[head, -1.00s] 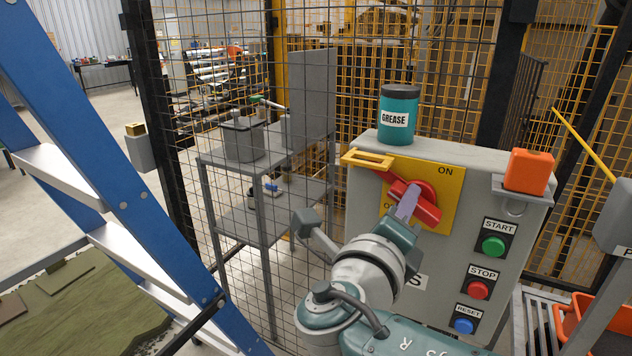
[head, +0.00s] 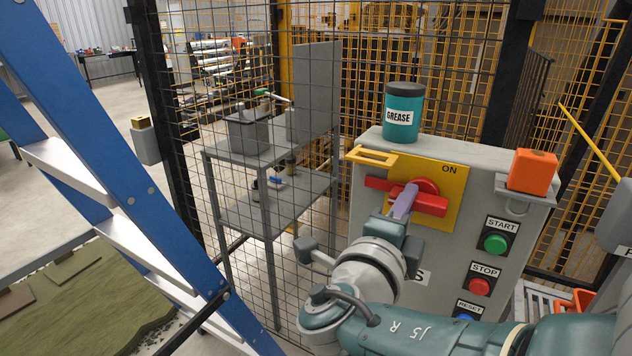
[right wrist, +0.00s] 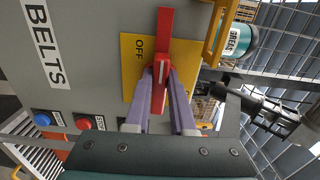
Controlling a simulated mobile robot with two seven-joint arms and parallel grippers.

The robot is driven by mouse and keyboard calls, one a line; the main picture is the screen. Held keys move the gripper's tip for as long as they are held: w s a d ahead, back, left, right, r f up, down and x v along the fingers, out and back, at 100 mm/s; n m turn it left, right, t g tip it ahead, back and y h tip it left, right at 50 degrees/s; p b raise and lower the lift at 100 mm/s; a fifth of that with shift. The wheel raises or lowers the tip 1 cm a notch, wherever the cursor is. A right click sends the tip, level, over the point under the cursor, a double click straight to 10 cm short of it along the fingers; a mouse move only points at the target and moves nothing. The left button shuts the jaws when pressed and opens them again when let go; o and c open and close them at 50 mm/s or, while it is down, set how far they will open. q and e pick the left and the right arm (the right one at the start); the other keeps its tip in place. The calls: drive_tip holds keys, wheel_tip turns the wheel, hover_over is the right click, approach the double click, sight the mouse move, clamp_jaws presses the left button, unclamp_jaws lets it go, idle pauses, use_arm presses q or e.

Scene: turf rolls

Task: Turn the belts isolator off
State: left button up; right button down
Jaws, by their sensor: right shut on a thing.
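The isolator's red handle (head: 432,204) sits on a yellow plate (head: 452,187) on the front of a grey box. The handle lies close to level in the head view, tilted slightly down to the right. "ON" shows at the plate's upper right. In the right wrist view the handle (right wrist: 166,28) stands upright beside the word "OFF" on the plate (right wrist: 132,75), and "BELTS" is printed on the box (right wrist: 85,75). My right gripper (head: 405,200) is shut on the handle's middle, its purple fingers (right wrist: 160,74) on either side. My left gripper is out of view.
A yellow hasp-like bracket (head: 371,156) juts out at the plate's upper left. Green start (head: 495,243) and red stop (head: 480,286) buttons lie right of my gripper. A blue ladder (head: 100,150) stands left.

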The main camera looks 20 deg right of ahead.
drive_tip(key=shift+f, duration=0.1)
drive_tip(key=c, duration=0.8)
unclamp_jaws()
drive_tip(key=shift+o, duration=0.2)
drive_tip(key=p+v, duration=0.2)
drive_tip(key=v, duration=0.8)
drive_tip(key=shift+d, duration=0.1)
